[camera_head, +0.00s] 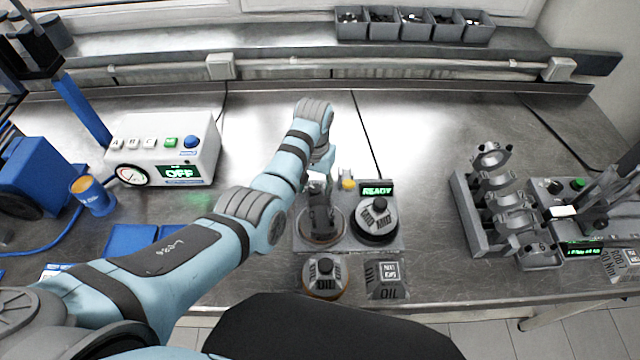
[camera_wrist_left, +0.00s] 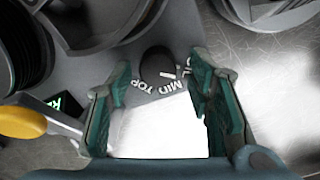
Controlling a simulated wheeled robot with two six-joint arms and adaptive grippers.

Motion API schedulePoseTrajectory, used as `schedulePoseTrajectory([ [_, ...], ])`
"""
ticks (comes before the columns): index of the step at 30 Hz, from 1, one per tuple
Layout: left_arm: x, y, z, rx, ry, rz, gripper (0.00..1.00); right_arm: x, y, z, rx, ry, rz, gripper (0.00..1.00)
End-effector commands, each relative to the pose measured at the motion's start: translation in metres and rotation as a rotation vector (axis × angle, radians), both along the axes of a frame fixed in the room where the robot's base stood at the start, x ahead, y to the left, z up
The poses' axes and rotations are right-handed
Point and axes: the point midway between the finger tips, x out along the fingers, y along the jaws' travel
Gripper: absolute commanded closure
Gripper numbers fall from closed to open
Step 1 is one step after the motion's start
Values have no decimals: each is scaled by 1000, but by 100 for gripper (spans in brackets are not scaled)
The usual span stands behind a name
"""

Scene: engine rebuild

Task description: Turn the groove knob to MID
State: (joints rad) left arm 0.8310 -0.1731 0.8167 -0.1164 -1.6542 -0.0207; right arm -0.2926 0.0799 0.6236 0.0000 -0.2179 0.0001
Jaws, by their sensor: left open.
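The groove knob (camera_wrist_left: 157,68) is a dark round knob with a white pointer mark, seen in the left wrist view. Around it are a TOP label (camera_wrist_left: 143,88), a MID label (camera_wrist_left: 172,88) and a third label partly hidden by a finger. The pointer faces right, roughly between MID and the third label; I cannot tell exactly. My left gripper (camera_wrist_left: 160,70) is open, its teal fingers on either side of the knob, with gaps visible. In the head view my left gripper (camera_head: 326,172) is over the back left of the grey station (camera_head: 396,240) and hides the knob.
A READY display (camera_head: 377,190) and a yellow part (camera_head: 348,184) are just right of the gripper. A white box with an OFF display (camera_head: 165,160) is left. A bearing rack (camera_head: 462,205) is right.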

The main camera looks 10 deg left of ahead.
Motion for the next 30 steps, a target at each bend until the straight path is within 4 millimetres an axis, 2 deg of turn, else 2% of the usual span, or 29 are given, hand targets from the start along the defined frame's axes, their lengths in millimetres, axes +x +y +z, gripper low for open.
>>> schedulePoseTrajectory([
  [3,0,-1,1,0,0,-1,53,1,0,1,0,-2,0,35],
  [12,0,-1,2,0,0,-3,100,-11,0,1,-1,19,0,35],
  [22,1,-2,2,0,-1,-40,100,-9,0,3,0,15,0,35],
  [30,1,-2,3,-3,-2,-188,100,-8,0,10,0,13,0,35],
])
